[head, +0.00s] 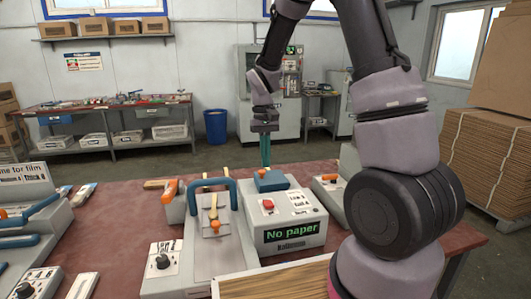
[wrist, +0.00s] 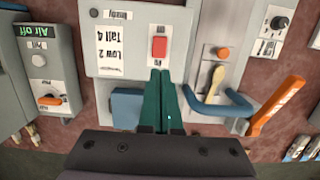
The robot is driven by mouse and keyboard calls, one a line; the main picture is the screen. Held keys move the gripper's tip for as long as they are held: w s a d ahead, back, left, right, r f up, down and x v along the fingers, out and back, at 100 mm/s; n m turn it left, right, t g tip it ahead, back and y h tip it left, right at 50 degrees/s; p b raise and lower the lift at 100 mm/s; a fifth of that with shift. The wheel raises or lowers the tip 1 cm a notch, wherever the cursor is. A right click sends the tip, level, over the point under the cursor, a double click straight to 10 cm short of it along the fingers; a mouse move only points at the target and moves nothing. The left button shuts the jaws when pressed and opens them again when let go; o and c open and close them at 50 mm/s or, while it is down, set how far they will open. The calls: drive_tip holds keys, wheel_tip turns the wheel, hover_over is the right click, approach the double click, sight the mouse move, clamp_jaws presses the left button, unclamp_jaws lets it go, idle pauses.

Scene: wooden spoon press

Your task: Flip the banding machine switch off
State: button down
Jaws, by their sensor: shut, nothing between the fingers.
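The grey machine with a green "No paper" display (head: 290,222) appears to be the banding machine. It stands on the red-brown table and also shows in the wrist view (wrist: 185,30). Its red switch (head: 268,204) is on the top face, beside a white label; in the wrist view the switch (wrist: 159,47) is a red rocker in a grey frame. Its on or off position is too small to tell. My gripper (head: 265,165) points down above the machine's far side, its teal fingers shut and empty. In the wrist view the fingertips (wrist: 160,72) appear just below the switch; contact cannot be told.
A blue block (head: 271,181) sits at the machine's back. To its left stands a press with a blue handle (head: 213,184), a wooden spoon (head: 214,212) and an orange lever (head: 169,190). A control box with a black knob (head: 162,261) is at front left.

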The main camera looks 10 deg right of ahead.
sight(270, 204)
wheel_tip(270, 204, up, 2)
drive_tip(key=shift+w+r, duration=0.1)
drive_tip(key=shift+w, duration=0.05)
idle(0.3)
drive_tip(key=s+f, duration=0.1)
drive_tip(key=f, duration=0.3)
drive_tip(key=s+f, duration=0.1)
drive_tip(key=f, duration=0.4)
drive_tip(key=s+f, duration=0.1)
drive_tip(key=f, duration=0.3)
drive_tip(key=shift+s+d+f, duration=0.15)
drive_tip(key=shift+s+f, duration=0.1)
drive_tip(key=shift+f, duration=0.05)
drive_tip(key=shift+s+f, duration=0.2)
drive_tip(key=shift+f, duration=0.05)
